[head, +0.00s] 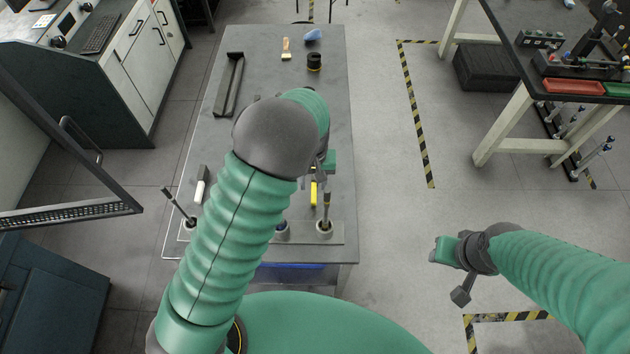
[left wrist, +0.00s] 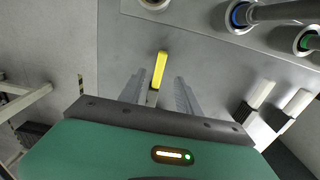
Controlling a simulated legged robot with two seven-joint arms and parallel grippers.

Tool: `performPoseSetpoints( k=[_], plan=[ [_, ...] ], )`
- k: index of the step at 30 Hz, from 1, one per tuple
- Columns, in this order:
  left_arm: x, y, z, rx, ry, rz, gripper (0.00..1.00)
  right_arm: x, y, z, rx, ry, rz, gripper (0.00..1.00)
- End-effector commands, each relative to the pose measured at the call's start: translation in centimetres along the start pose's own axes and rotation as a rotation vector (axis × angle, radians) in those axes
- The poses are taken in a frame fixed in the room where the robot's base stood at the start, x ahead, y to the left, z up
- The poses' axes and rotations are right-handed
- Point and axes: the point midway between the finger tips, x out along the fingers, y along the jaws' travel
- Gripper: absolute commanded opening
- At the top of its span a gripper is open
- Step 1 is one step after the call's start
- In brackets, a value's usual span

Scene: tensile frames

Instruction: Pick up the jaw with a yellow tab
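The yellow tab of the jaw (head: 313,194) shows on the grey table, below my left gripper (head: 321,176) in the head view. In the left wrist view the long yellow tab (left wrist: 160,69) lies between the two grey fingers of my left gripper (left wrist: 159,80). The fingers stand apart, with a gap visible on each side of the tab. The rest of that jaw is hidden or hard to make out. My right gripper (head: 455,272) hangs over the floor right of the table, away from the jaw; its opening is unclear.
White-tabbed pieces (left wrist: 260,94) lie beside the yellow one. Rods stand in round holders (head: 325,229) along the table's near edge. A dark bracket (head: 229,84), a brush (head: 286,49), a black roll (head: 314,61) and a blue item (head: 313,35) lie at the far end.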

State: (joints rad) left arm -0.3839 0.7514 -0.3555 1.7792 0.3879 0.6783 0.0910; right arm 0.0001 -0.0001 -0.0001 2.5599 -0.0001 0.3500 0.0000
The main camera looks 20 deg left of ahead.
Motion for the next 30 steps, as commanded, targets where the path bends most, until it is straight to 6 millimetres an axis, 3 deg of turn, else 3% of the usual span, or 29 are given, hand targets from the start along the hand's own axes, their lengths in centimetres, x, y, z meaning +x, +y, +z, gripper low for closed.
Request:
performPoseSetpoints(
  k=[5, 9, 16, 25, 30],
  plan=[
    [2.7, 0.2, 0.3, -0.001, -0.006, -0.004, 0.40, -1.9, 0.0, -0.5, 0.000, 0.000, 0.000, 0.40],
    [4.8, 0.3, 0.2, -0.001, -0.003, 0.000, 0.40, -2.1, 0.0, -0.5, 0.000, 0.000, 0.000, 0.40],
    [5.1, 0.3, 0.3, -0.001, 0.000, 0.002, 0.39, -1.9, 0.0, -0.5, 0.000, 0.000, 0.000, 0.40],
    [5.0, 0.3, 0.2, -0.001, -0.001, 0.001, 0.00, -1.9, 0.0, -0.4, 0.000, 0.000, 0.000, 0.40],
    [5.1, 0.4, 0.2, 0.000, -0.001, 0.001, 0.00, -1.9, 0.0, -0.5, 0.000, 0.000, 0.000, 0.40]
  ],
)
